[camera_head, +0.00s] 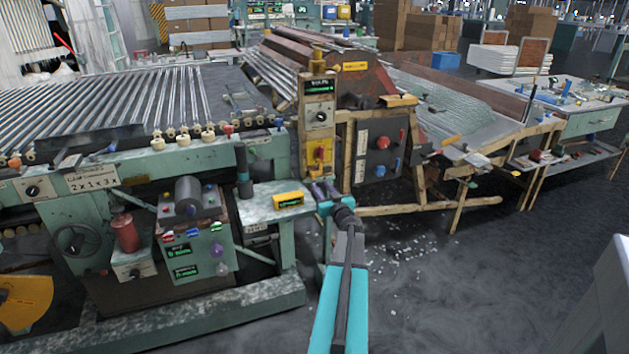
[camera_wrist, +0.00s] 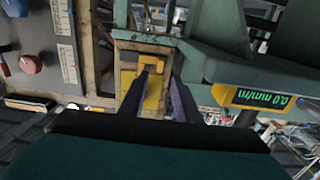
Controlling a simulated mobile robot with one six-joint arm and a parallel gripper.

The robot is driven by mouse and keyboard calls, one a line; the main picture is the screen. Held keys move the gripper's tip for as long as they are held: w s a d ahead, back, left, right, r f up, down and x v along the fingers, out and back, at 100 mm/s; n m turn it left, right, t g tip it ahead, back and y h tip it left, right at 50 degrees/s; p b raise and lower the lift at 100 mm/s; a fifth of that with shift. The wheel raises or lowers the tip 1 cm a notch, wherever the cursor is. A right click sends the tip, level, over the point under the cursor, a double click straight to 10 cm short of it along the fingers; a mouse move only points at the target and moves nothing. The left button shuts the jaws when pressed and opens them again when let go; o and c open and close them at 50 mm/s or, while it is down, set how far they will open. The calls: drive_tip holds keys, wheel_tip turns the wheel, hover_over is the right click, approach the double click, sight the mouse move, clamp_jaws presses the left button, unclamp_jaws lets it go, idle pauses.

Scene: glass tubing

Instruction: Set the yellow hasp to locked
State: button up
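The yellow hasp (camera_head: 319,153) is on the lower front of the upright control post (camera_head: 318,98), below a black knob. In the wrist view, the yellow hasp (camera_wrist: 152,88) shows straight ahead, between and beyond my fingers, with a raised yellow part at its top. My gripper (camera_head: 322,188) is just below and in front of the post in the head view. In the wrist view, my gripper (camera_wrist: 160,80) has its two dark fingers apart with nothing clearly held. The fingers cover part of the hasp's sides, and I cannot tell if they touch it. The hasp's setting is not readable.
A yellow readout box (camera_head: 288,200) stands on a small shelf left of my gripper. A dark panel with red and blue knobs (camera_head: 381,150) is to the right. The green tube machine (camera_head: 190,155) fills the left. Open floor (camera_head: 480,270) lies at the right.

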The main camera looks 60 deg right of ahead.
sight(314, 177)
drive_tip(key=shift+x, duration=3.6)
clamp_jaws()
